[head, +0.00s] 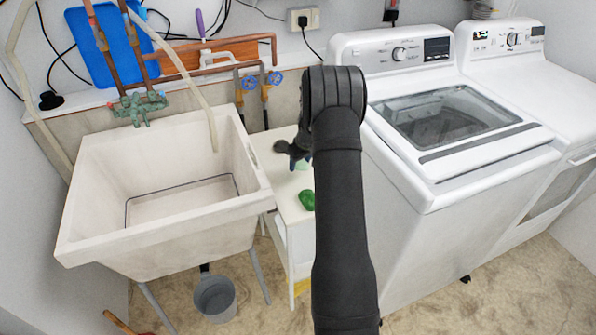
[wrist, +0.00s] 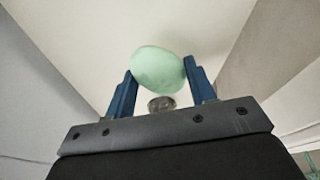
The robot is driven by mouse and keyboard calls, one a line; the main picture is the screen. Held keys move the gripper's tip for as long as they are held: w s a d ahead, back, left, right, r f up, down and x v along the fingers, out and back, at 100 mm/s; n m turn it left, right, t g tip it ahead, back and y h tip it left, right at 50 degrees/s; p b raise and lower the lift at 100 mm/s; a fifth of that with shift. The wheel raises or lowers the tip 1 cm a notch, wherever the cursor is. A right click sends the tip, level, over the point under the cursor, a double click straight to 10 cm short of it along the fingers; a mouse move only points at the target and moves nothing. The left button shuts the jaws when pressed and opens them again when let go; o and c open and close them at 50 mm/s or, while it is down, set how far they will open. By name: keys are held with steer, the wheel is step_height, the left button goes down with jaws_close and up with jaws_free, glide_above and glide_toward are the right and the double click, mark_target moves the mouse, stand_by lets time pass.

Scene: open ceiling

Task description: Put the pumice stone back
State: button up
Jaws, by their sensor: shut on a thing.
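The pumice stone (wrist: 158,69) looks like a smooth, pale mint-green oval lump. In the wrist view my gripper (wrist: 157,85) is shut on it, one blue finger at each side. In the head view my gripper (head: 299,160) is over the narrow white stand between sink and washer. A bit of pale green (head: 302,165) shows beside it there, mostly hidden by my arm. I cannot tell whether the stone touches the surface beneath.
A darker green lump (head: 307,200) lies on the white stand (head: 289,212), partly behind my arm. A round metallic thing (wrist: 161,103) shows beyond the fingers. The deep sink (head: 170,228) is left and the washer (head: 440,200) right. A grey bucket (head: 214,297) stands below.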

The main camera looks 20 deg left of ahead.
mark_target(298, 177)
steer(key=shift+a+f, duration=0.4)
steer(key=shift+a, duration=0.05)
steer(key=shift+f, duration=1.8)
steer(key=shift+f, duration=0.1)
steer(key=shift+f, duration=0.1)
steer(key=o, duration=0.9)
steer(key=shift+o, duration=0.2)
steer(key=v, duration=1.2)
